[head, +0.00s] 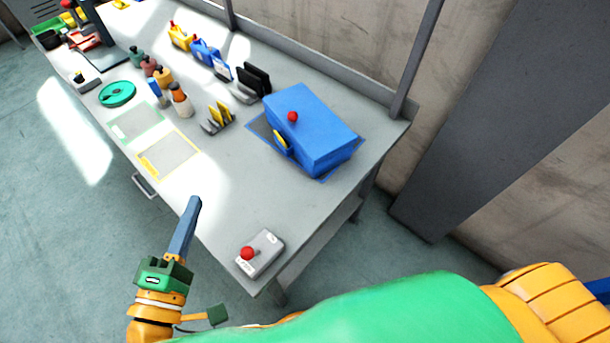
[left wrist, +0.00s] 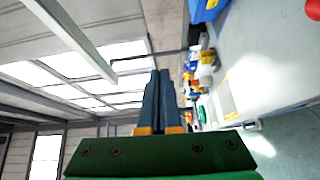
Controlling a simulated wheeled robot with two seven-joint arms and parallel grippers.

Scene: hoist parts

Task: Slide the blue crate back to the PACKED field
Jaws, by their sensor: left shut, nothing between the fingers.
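The blue crate (head: 318,128) is a closed-looking box standing at the right end of the grey bench. A red knob (head: 292,117) and a yellow patch (head: 281,142) show on it. It stands over a blue-outlined field (head: 257,128), whose edges show around its base. A blue piece at the top edge of the left wrist view may be the same crate (left wrist: 205,12). I cannot read the word PACKED on any field. My left gripper (head: 194,203) is shut and empty near the bench's front edge, well apart from the crate. My right gripper is not in view.
Yellow-outlined (head: 168,155) and green-outlined (head: 134,122) fields lie left of the crate. A grey box with a red button (head: 258,255) sits at the near corner. Yellow slotted parts (head: 218,118), bottles (head: 181,100) and black pieces (head: 255,80) stand nearby. Bare bench lies before the crate.

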